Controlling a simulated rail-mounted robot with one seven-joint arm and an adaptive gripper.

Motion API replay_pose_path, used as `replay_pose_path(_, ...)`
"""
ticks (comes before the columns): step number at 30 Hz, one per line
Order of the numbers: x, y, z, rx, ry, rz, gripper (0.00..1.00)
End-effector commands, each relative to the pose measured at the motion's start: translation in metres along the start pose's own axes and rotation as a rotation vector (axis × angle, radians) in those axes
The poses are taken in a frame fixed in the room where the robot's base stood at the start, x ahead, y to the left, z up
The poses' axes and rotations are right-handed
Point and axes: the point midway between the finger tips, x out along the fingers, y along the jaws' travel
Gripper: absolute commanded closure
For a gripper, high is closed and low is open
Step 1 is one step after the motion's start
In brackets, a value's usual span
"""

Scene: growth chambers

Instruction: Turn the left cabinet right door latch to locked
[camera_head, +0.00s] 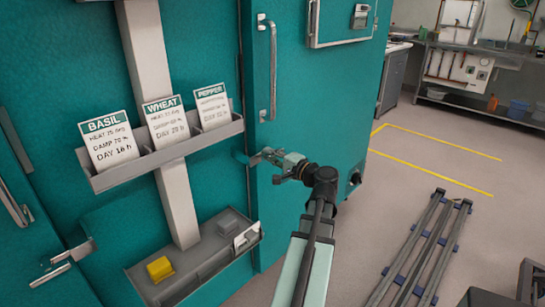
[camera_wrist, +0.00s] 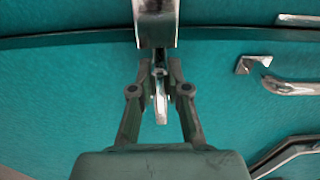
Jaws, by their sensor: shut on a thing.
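The teal cabinet door (camera_head: 308,100) fills the middle of the head view, with a long vertical metal handle (camera_head: 270,70) on its upper part. My gripper (camera_head: 266,158) is at the door's left edge, below that handle. In the wrist view my gripper (camera_wrist: 161,75) is shut on the metal latch (camera_wrist: 161,100), with a finger on each side of its narrow lever. A wider metal piece of the latch (camera_wrist: 156,22) extends above the fingertips, across the dark door seam. In the head view the latch is mostly hidden by my gripper, so its exact angle is unclear.
Left of the door, a post carries a rack (camera_head: 165,153) of crop cards and a lower tray (camera_head: 205,262) with a yellow block (camera_head: 159,269). Another latch (camera_head: 72,254) is at the lower left. A metal rail frame (camera_head: 425,245) lies on the floor at right.

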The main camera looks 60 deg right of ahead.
Motion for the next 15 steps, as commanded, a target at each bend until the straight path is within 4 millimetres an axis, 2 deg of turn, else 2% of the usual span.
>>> replay_pose_path(4,0.0001,0.0001,-0.0009,-0.005,0.002,0.001,1.0)
replay_pose_path(5,0.0001,0.0001,-0.0009,-0.005,0.002,0.001,0.74)
replay_pose_path(6,0.0001,0.0001,-0.0009,-0.004,0.002,0.001,0.6)
replay_pose_path(15,-0.0003,0.0001,-0.0005,-0.002,0.001,0.0,0.58)
